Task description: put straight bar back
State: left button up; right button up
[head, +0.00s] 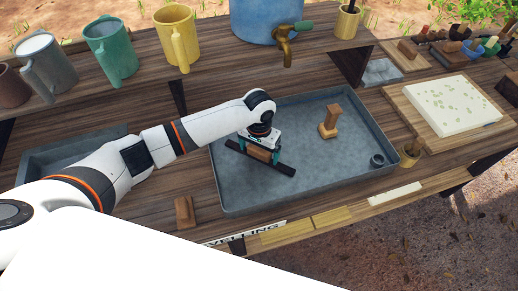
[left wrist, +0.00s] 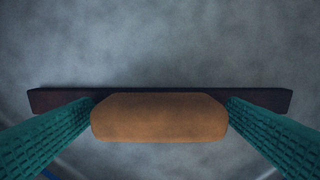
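The straight bar (head: 283,168) is a long dark strip with an orange-brown wooden grip block. It is over the left part of the grey metal tray (head: 330,185). My left gripper (head: 262,155) comes from above, with its teal fingers at the two ends of the block. In the left wrist view the block (left wrist: 158,118) sits between the fingers, which appear to touch its ends, and the dark strip (left wrist: 60,98) runs behind it. I cannot tell whether the bar rests on the tray floor or hangs just above it. My right gripper is not in view.
A wooden stamp-like tool (head: 329,122) stands in the tray, and a small grey ring (head: 377,161) lies at its right corner. A wooden block (head: 184,212) is on the table left of the tray. A brass tap (head: 285,45) overhangs behind. Mugs line the back shelf.

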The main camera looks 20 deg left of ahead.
aim_at(259, 150)
pick_arm(q)
jog(key=shift+r, duration=0.1)
notch_tip(259, 150, up, 12)
jog(key=b, duration=0.1)
dwell(0.4)
dwell(0.5)
